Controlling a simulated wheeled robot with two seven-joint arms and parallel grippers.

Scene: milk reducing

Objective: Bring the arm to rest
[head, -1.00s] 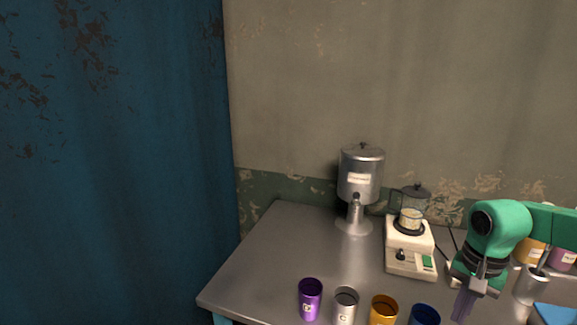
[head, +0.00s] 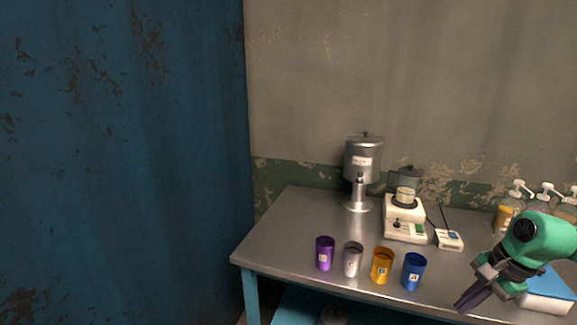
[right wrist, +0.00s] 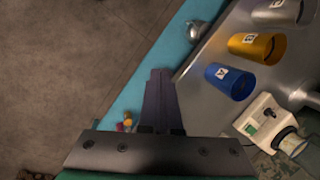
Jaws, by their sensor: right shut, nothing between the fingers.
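My right gripper (head: 472,300) is at the lower right in the head view, at the front edge of the grey table (head: 305,222). Its fingers are shut together and empty, pointing down and left. In the right wrist view the shut fingers (right wrist: 160,85) show in the middle, with the blue cup (right wrist: 229,82) to their right. My green right arm (head: 545,240) comes in from the right. My left gripper is not in view.
Purple (head: 325,254), silver (head: 352,259), orange (head: 382,265) and blue (head: 412,271) cups stand along the table front. Behind them are a metal dispenser (head: 362,160) and a white hot plate (head: 404,222) with a small beaker. Pump bottles (head: 508,207) stand at the right.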

